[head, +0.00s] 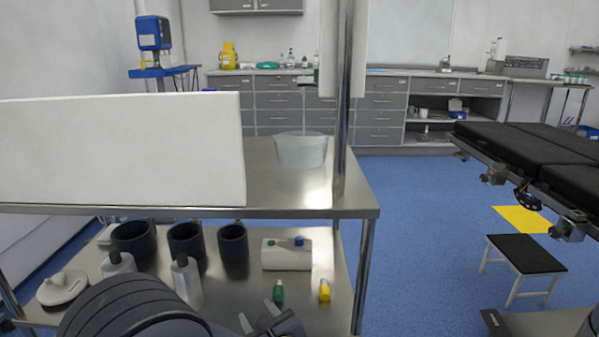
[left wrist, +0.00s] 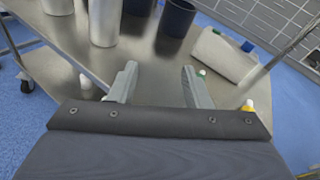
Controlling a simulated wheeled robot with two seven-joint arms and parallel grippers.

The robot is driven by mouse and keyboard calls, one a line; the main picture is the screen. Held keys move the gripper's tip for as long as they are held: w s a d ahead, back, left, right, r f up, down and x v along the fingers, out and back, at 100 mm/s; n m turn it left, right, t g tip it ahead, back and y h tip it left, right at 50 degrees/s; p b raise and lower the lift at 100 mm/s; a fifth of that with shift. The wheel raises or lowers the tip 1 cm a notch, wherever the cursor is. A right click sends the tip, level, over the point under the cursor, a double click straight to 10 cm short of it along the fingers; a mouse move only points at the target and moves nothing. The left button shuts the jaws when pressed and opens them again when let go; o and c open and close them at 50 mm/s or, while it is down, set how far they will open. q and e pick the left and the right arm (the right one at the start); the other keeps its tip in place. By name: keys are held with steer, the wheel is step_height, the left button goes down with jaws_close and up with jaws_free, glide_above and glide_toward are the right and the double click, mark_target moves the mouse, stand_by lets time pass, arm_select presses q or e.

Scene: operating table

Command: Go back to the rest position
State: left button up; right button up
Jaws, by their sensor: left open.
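My left gripper (head: 262,312) shows at the bottom of the head view, in front of the metal cart's lower shelf (head: 320,256). In the left wrist view its two grey fingers (left wrist: 158,84) are spread apart with nothing between them. Behind them lies the bare metal shelf (left wrist: 145,62). My left arm fills the bottom of the head view and hides part of the shelf. My right gripper is in neither view.
Above, a white panel (head: 120,150) and clear container (head: 301,150) stand on the cart top. Blue floor (head: 420,230) is open to the right.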

arm_select(q)
steer(key=s+a+f+n+g+h, duration=0.1)
steer(key=s+a+n+g, duration=0.45)
steer(key=a+n, duration=0.2)
steer(key=s+a+f+n+g, duration=0.1)
steer(key=s+a+n+g, duration=0.3)
steer(key=s+a+n, duration=0.4)
steer(key=s+a+n+g+h, duration=0.1)
steer(key=s+n+g+h, duration=0.1)
steer(key=s+n+h, duration=0.55)
steer(key=s+d+r+n+t+h, duration=0.3)
steer(key=s+d+n, duration=0.1)
steer(key=s+n, duration=0.15)
step_height(320, 180, up, 38)
steer(key=p, duration=3.8)
steer(key=shift+w+d+r+n, duration=0.15)
steer(key=shift+w+r+n, duration=0.1)
steer(key=shift+w+n, duration=0.15)
steer(key=shift+t, duration=0.25)
